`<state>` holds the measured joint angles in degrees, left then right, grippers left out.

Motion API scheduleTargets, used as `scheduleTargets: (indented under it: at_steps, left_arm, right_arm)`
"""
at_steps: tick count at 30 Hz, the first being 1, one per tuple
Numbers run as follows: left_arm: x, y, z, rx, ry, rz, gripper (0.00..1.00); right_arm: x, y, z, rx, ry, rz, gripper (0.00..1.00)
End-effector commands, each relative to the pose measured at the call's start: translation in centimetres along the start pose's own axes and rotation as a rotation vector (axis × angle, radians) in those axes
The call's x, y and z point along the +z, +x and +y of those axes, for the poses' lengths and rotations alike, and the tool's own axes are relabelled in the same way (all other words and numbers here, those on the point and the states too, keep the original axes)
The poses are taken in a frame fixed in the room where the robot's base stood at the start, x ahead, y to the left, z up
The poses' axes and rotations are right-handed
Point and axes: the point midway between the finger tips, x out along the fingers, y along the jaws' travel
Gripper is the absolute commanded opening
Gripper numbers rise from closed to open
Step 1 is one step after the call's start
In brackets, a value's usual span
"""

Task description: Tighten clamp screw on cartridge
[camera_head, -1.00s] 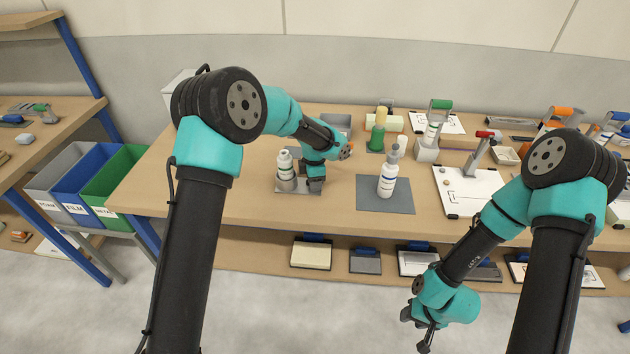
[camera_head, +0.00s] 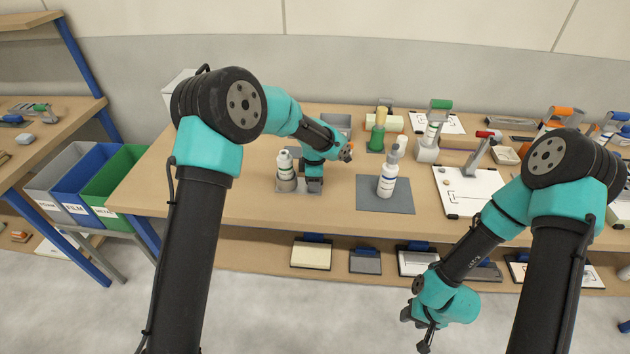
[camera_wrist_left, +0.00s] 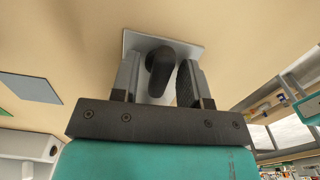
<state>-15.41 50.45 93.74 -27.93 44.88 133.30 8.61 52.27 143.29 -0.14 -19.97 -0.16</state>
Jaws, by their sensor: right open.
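In the left wrist view a dark, rounded knob, apparently the clamp screw (camera_wrist_left: 160,66), stands between my left gripper's fingers (camera_wrist_left: 163,70) above the grey plate (camera_wrist_left: 192,46). Whether the fingers press on it is unclear. My right gripper (camera_head: 426,340) is open and empty, in front of the table.
A white bottle (camera_head: 388,180) stands on a dark grey mat (camera_head: 400,200) to the right. A green bottle (camera_head: 377,138) is behind it. A clamp with a red handle (camera_head: 478,152) stands on a white board further right. Coloured bins (camera_head: 85,185) stand left of the table.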

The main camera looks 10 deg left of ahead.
Motion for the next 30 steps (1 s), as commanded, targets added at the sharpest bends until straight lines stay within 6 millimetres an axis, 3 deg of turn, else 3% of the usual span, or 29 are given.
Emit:
scheduleTargets:
  at_steps: [5,21,30]
  left_arm:
    - [0.0,-0.8,0.0,0.001,-0.001,0.0,0.41]
    - [0.0,-6.7,0.0,0.001,-0.001,0.0,0.41]
    - [0.0,-7.0,0.0,0.0,-0.001,0.0,0.41]
  right_arm:
    - [0.0,0.0,0.0,0.0,0.0,0.0,0.43]
    - [0.0,0.0,0.0,0.0,0.0,0.0,0.43]
    - [0.0,0.0,0.0,0.0,0.0,0.0,0.43]
